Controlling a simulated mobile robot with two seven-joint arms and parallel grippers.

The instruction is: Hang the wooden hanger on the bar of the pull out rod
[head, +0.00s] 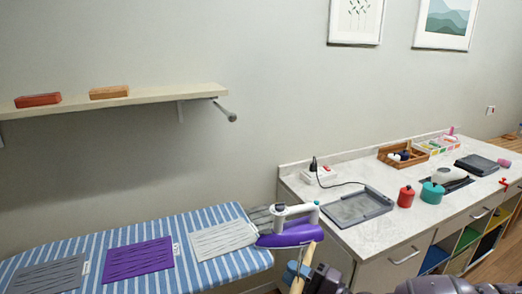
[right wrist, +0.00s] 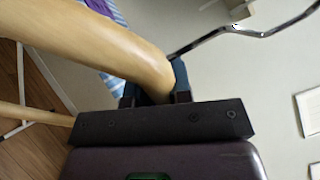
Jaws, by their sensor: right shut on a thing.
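The wooden hanger (right wrist: 110,50) is a thick pale wooden piece with a bent metal hook (right wrist: 240,28) in the right wrist view. My right gripper (right wrist: 156,82) is shut on its wooden body, and the hook extends up and right. In the head view, part of the hanger (head: 304,268) shows low at the bottom, beside the ironing board, with the right gripper (head: 312,277) around it. The pull out rod (head: 227,113) is a short grey bar under the right end of the wall shelf, above and left of the gripper. My left gripper is out of view.
The wall shelf (head: 130,103) holds two blocks. A striped ironing board (head: 205,222) with folded cloths and a purple iron (head: 290,236) stands left of the gripper. A counter (head: 345,226) with a grey tray and jars is at right. The wall space below the rod is clear.

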